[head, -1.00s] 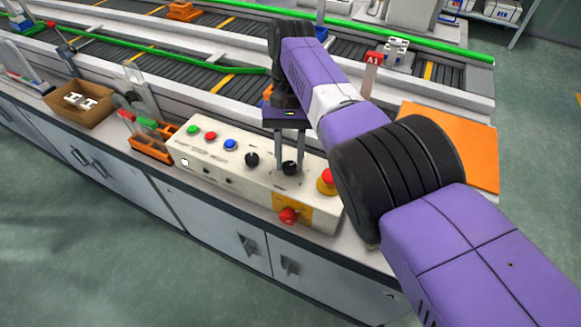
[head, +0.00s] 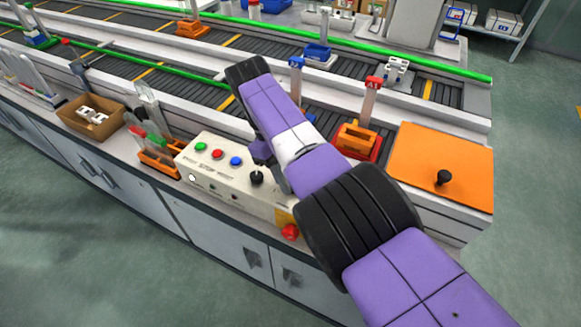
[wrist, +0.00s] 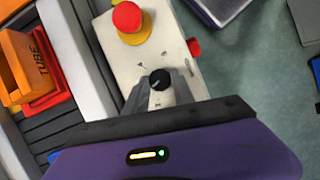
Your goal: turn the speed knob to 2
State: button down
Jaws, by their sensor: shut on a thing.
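The cream control box (head: 215,175) stands on the bench front. In the wrist view, my gripper (wrist: 159,90) is shut on a black round knob (wrist: 159,79), with one finger on each side of it. The knob has a pale pointer mark, and small marks sit on the panel around it; I cannot read them or tell which number it points at.
Green (head: 201,146), red (head: 218,153) and blue (head: 236,160) buttons lie left on the panel. A red mushroom button (wrist: 127,17) on a yellow base is close beyond the held knob. An orange tube holder (wrist: 22,66) stands behind the box.

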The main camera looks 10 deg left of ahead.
jog(key=n+t+p, duration=0.1)
jog(key=n+p, duration=0.1)
jog(key=p, duration=0.1)
jog(key=n+p, duration=0.2)
jog(key=p, duration=0.1)
jog(key=shift+s+a+r+n+t, duration=0.1)
jog(key=shift+s+r+n+t, duration=0.1)
jog(key=shift+r+n+t, duration=0.15)
jog(key=n+p, duration=0.1)
jog(key=p, duration=0.1)
jog(key=n+t+p, duration=0.1)
jog(key=n+p, duration=0.1)
jog(key=shift+s+f, duration=0.1)
jog(key=shift+f, duration=0.15)
jog(key=shift+f+n+t, duration=0.1)
jog(key=shift+n+t, duration=0.15)
jog(key=c, duration=1.1)
grip_release()
jog(key=shift+v, duration=3.9)
jog(key=shift+a, duration=0.15)
